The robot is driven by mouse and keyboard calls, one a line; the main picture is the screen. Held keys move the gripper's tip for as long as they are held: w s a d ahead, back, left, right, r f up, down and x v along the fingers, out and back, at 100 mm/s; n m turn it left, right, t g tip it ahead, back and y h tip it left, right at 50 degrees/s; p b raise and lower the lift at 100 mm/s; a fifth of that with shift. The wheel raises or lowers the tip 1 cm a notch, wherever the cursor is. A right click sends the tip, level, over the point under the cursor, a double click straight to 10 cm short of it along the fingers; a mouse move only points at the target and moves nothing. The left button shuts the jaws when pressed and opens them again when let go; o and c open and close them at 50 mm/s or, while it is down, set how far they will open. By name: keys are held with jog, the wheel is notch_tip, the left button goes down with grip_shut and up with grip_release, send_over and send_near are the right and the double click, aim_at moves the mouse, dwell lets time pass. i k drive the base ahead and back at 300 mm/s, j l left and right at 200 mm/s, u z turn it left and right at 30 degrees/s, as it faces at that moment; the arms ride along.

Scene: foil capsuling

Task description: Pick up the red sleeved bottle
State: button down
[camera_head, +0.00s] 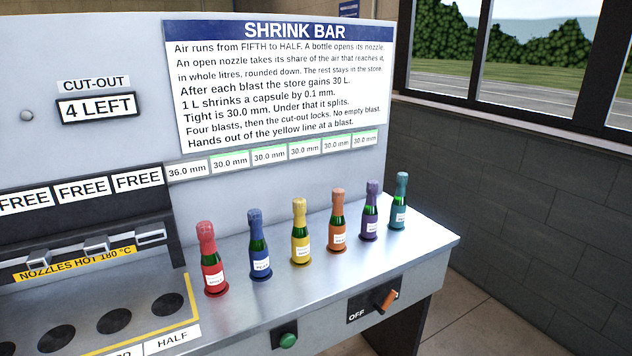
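The red sleeved bottle (211,262) stands upright on the metal bench top, with a red capsule over its neck and a white label. It is the leftmost and nearest bottle in a slanting row. The blue bottle (259,248) stands to its right and a little farther back, with a gap between them. My gripper is not in view.
Beyond stand yellow (300,235), orange (337,224), purple (370,213) and teal (399,204) bottles. Left are hot nozzles (95,243) above dark round holes. A sign board (280,75) rises behind. A green button (288,341) and orange switch (385,301) sit on the front.

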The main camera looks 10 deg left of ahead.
aim_at(211, 263)
jog(key=i+j+u, duration=0.1)
jog(key=u, duration=1.05)
jog(key=i+j, duration=0.7)
jog(key=i+j+z, duration=0.15)
jog(key=i+j, duration=0.6)
